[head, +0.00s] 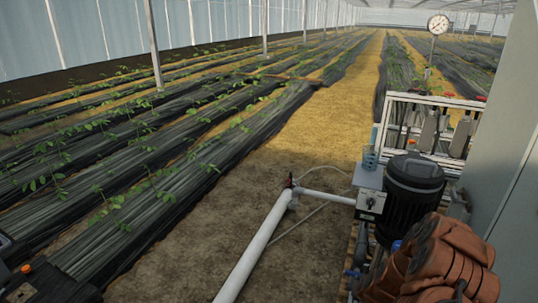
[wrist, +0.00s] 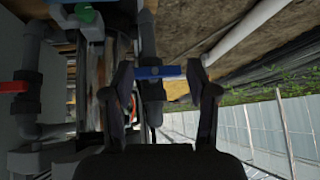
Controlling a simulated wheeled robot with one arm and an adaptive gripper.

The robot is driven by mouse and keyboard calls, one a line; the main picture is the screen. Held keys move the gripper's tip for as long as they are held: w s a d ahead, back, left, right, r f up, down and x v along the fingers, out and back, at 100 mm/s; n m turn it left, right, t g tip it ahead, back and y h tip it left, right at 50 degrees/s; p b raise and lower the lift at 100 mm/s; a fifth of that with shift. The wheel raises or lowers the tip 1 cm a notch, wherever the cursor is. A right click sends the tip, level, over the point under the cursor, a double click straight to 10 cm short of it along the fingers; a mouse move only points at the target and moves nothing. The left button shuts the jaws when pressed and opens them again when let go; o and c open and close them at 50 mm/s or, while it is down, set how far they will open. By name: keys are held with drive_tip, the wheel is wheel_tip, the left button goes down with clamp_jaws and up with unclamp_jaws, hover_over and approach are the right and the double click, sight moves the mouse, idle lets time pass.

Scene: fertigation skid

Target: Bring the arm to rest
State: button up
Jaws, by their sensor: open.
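My gripper (wrist: 166,78) shows in the wrist view with its two dark fingers spread apart. A blue valve handle (wrist: 158,72) on a dark grey pipe appears between the fingertips. I cannot tell how far beyond the fingers it lies, and the fingers are not closed on it. I cannot make out my gripper in the head view.
The skid carries a black pump motor (head: 412,195), a grey switch box (head: 370,203) and a white rack (head: 455,108). A white pipe (head: 255,250) crosses the soil. A grey cabinet (head: 510,130) stands right. A red handle (wrist: 14,87) shows left in the wrist view.

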drive_tip(key=s+a+r+n+g+y, duration=0.2)
drive_tip(key=s+a+r, duration=0.4)
drive_tip(key=r, duration=0.4)
drive_tip(key=s+a+r+n+g+y, duration=0.1)
drive_tip(key=s+a+r+g, duration=0.1)
drive_tip(key=s+a+r, duration=0.55)
drive_tip(key=s+r+g+h, duration=0.1)
drive_tip(key=s+r+g, duration=0.1)
drive_tip(key=s+r, duration=0.6)
drive_tip(key=s+r+g, duration=0.2)
drive_tip(key=s+r, duration=0.2)
drive_tip(key=s, duration=0.8)
drive_tip(key=s+r+g+h, duration=0.1)
drive_tip(key=s+r+g, duration=0.1)
drive_tip(key=s+r, duration=0.55)
wheel_tip(320, 180, up, 19)
drive_tip(key=s+p, duration=0.2)
drive_tip(key=p, duration=1.7)
drive_tip(key=shift+a+t, duration=0.25)
drive_tip(key=shift+t, duration=0.15)
drive_tip(key=shift+s+f, duration=0.1)
drive_tip(key=shift+c, duration=0.3)
